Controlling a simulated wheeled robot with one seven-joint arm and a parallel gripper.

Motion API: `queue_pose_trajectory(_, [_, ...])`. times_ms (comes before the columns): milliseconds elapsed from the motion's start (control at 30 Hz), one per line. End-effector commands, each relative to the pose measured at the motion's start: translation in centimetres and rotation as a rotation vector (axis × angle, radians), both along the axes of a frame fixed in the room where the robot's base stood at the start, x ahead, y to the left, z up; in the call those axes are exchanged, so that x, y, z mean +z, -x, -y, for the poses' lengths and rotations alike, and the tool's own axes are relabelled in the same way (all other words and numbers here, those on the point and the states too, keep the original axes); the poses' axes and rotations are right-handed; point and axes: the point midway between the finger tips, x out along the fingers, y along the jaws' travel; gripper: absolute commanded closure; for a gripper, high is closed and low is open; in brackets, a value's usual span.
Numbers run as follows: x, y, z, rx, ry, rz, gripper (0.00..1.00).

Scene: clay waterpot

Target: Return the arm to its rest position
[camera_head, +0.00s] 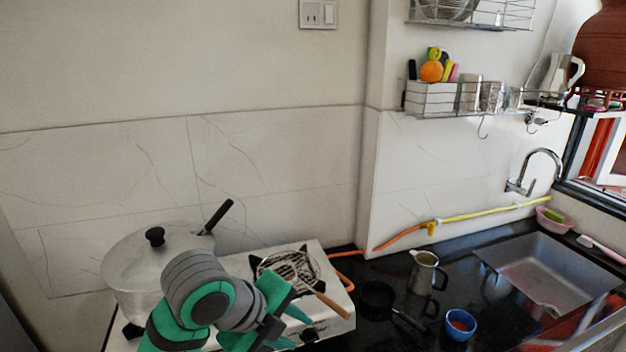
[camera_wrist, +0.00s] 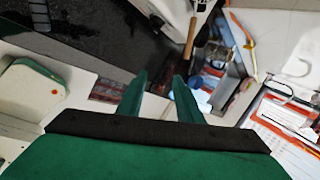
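My gripper (camera_head: 293,299) is at the lower middle of the head view, with green fingers and my grey and green arm behind it. It is in front of the white stove (camera_head: 325,278), over or near its front side; the exact height I cannot tell. In the wrist view its two green fingers (camera_wrist: 160,98) stand apart with a gap between them. Nothing shows between them, so it is open and empty.
A large lidded pot (camera_head: 125,262) stands close left of my arm. A wire rack with a wooden handle (camera_head: 333,306) lies on the stove, near the gripper. A metal mug (camera_head: 423,272), a small black pan (camera_head: 378,297) and a blue bowl (camera_head: 461,325) stand right. The clay waterpot (camera_head: 602,45) is upper right.

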Motion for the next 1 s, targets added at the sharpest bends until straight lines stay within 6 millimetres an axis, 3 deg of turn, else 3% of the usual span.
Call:
queue_pose_trajectory(567, [-1.1,-3.1,6.8,0.150,0.386,0.038,0.67])
queue_pose_trajectory(800, [-1.9,-5.0,10.1,0.325,0.712,0.028,0.67])
queue_pose_trajectory(1000, [-3.5,-6.0,11.8,0.496,0.974,-0.006,0.67])
